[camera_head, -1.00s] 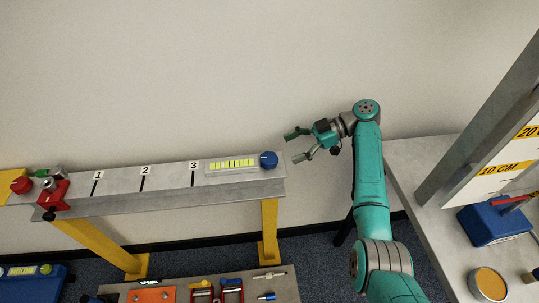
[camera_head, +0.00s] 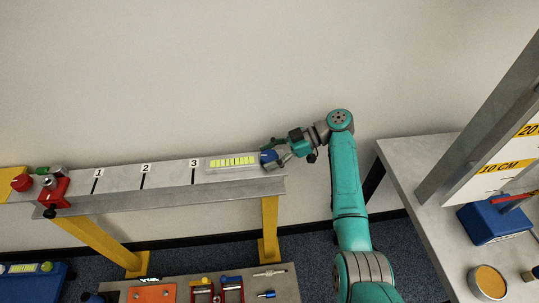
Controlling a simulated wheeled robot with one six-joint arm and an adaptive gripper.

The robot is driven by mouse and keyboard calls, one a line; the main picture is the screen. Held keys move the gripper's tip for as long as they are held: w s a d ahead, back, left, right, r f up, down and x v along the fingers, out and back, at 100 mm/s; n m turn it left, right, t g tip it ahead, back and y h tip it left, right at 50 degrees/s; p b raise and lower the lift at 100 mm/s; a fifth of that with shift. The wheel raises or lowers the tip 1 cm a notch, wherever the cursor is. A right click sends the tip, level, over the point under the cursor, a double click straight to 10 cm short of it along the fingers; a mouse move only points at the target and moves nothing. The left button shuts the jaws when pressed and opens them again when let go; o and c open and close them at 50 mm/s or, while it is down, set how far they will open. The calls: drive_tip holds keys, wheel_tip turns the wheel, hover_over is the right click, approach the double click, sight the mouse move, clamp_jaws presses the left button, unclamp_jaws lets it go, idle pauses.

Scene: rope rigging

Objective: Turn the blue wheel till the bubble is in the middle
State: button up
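The blue wheel (camera_head: 268,156) is at the right end of the grey beam (camera_head: 120,183). A level with a yellow-green vial (camera_head: 233,161) lies on the beam just left of the wheel. The vial has dark marks across it; the bubble is too small to make out. My gripper (camera_head: 270,156) is at the wheel from the right, with one finger on its far side and one on its near side. The fingers partly hide the wheel. I cannot tell whether they press on it or stand slightly apart from it.
A red clamp (camera_head: 53,191) sits at the beam's left end. Yellow legs (camera_head: 270,228) carry the beam. A low bench (camera_head: 180,281) with tools stands in front. On the right, a grey table (camera_head: 425,185) holds a blue block (camera_head: 493,222) and an upright scale board.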

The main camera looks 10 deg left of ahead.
drive_tip(key=c, duration=0.6)
drive_tip(key=shift+f+m+t, duration=0.1)
drive_tip(key=shift+m+t, duration=0.6)
drive_tip(key=shift+t, duration=0.1)
drive_tip(key=shift+m+t+y, duration=0.4)
drive_tip(key=shift+m+t, duration=0.4)
drive_tip(key=shift+t, duration=0.1)
drive_tip(key=o, duration=1.2)
drive_tip(key=shift+d, duration=0.1)
drive_tip(key=v, duration=1.2)
